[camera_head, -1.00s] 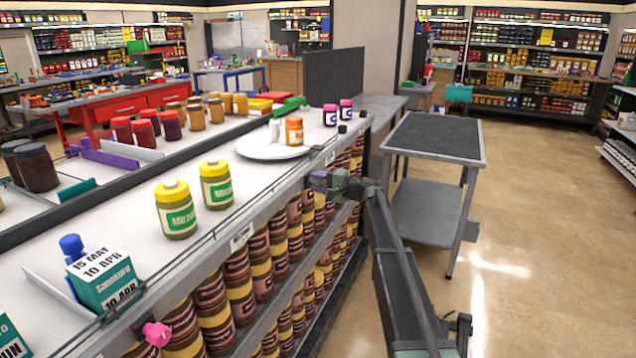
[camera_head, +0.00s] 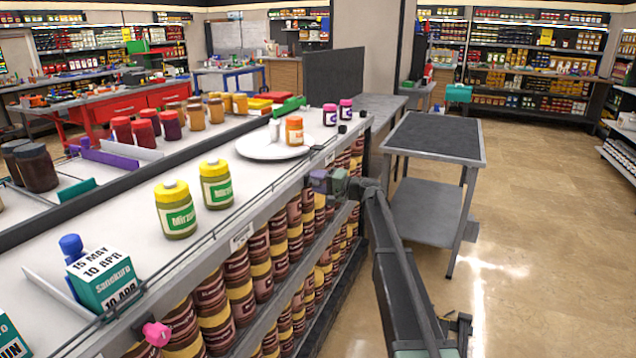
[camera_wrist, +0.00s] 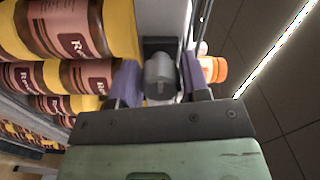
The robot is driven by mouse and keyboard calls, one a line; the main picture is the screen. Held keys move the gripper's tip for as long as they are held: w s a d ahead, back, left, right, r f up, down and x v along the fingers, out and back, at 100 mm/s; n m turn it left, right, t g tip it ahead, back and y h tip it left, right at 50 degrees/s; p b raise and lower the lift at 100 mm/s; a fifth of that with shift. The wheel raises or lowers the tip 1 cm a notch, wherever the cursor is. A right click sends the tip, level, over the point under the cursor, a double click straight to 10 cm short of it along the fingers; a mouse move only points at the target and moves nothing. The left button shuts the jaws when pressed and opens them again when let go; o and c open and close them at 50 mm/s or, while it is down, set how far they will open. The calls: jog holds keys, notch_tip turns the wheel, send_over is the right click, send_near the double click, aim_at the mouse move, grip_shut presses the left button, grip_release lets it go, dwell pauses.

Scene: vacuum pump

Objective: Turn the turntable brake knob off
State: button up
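The turntable is a round white disc (camera_head: 262,149) on the shelf top, with an orange bottle (camera_head: 294,131) and a small white item on it. My gripper (camera_head: 322,181) is at the shelf's front edge, just below and right of the disc. In the wrist view, a grey rounded knob (camera_wrist: 160,75) on a dark mount lies between the two purple fingertips of my gripper (camera_wrist: 161,86). The fingers stand close on both sides of it. I cannot tell whether both touch it. The knob is hidden behind my gripper in the head view.
Yellow-capped jars (camera_head: 176,210) and two pink-capped bottles stand on the shelf top. Rows of brown and yellow jars (camera_wrist: 75,30) fill the shelf below, close beside my gripper. A grey cart (camera_head: 436,137) stands right of my arm. The floor at right is open.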

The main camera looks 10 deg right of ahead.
jog(key=shift+o, duration=1.4)
jog(key=v, duration=1)
jog(key=shift+s+d, duration=0.25)
jog(key=shift+d, duration=0.1)
